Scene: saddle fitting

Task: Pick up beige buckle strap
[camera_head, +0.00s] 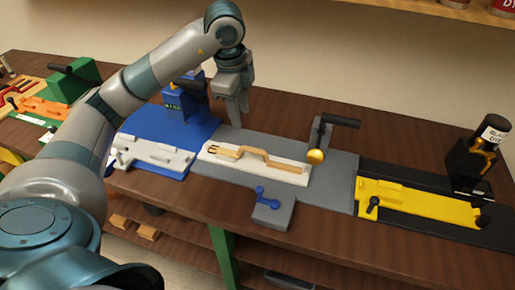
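The beige buckle strap (265,157) lies on a white block in the middle of the grey station; it has a raised, bent middle and a flat end to the right. My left gripper (237,112) hangs above and behind the strap's left part, fingers pointing down. Its fingers look apart with nothing between them, and it is clear of the strap. My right gripper is not in view.
The white block (215,156) sits on the grey base (333,191), with a black-handled brass-tipped press (317,150) to its right and a blue lever (267,197) in front. A blue station (178,126) stands left, a yellow one (415,206) right.

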